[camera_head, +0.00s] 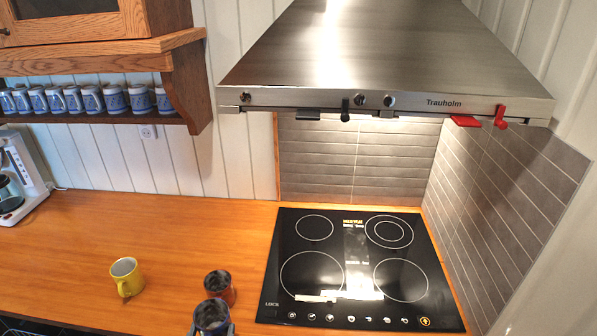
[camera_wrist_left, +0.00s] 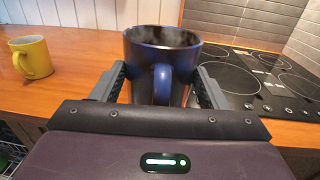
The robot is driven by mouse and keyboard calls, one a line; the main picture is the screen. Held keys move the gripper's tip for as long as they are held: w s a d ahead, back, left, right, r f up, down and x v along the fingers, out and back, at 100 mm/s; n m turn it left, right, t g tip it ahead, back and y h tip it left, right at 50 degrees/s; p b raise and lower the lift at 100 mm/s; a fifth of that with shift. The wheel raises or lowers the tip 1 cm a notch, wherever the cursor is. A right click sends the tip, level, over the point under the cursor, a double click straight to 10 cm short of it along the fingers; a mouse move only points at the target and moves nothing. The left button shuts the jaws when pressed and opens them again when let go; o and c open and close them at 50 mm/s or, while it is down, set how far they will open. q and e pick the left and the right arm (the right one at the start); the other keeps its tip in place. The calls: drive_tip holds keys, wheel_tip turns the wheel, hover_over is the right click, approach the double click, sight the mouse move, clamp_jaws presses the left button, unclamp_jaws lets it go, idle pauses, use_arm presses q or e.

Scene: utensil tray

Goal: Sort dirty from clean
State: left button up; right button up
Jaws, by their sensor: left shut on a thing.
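My left gripper (camera_head: 211,326) is at the bottom of the head view, shut on a dark blue mug (camera_head: 212,312). In the left wrist view the blue mug (camera_wrist_left: 140,70) stands upright between the fingers, its handle toward my wrist. A reddish-brown mug (camera_head: 229,293) stands just beyond it on the counter; it is hidden in the wrist view. A yellow mug (camera_head: 127,282) stands to the left, apart from both; it also shows in the wrist view (camera_wrist_left: 36,60). The insides look dark or greyish; I cannot tell how dirty they are. My right gripper is out of view.
The wooden counter (camera_head: 60,245) is mostly clear. A black cooktop (camera_head: 320,245) lies at right under a steel hood (camera_head: 390,50). A coffee maker (camera_head: 22,170) stands at far left. Several blue-and-white mugs (camera_head: 72,99) line a shelf. Dark racks (camera_wrist_left: 12,150) show below the counter's front edge.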

use_arm(q)
drive_tip(key=n, duration=0.4)
drive_tip(key=shift+n, duration=1)
drive_tip(key=n, duration=0.3)
drive_tip(key=shift+n, duration=1.5)
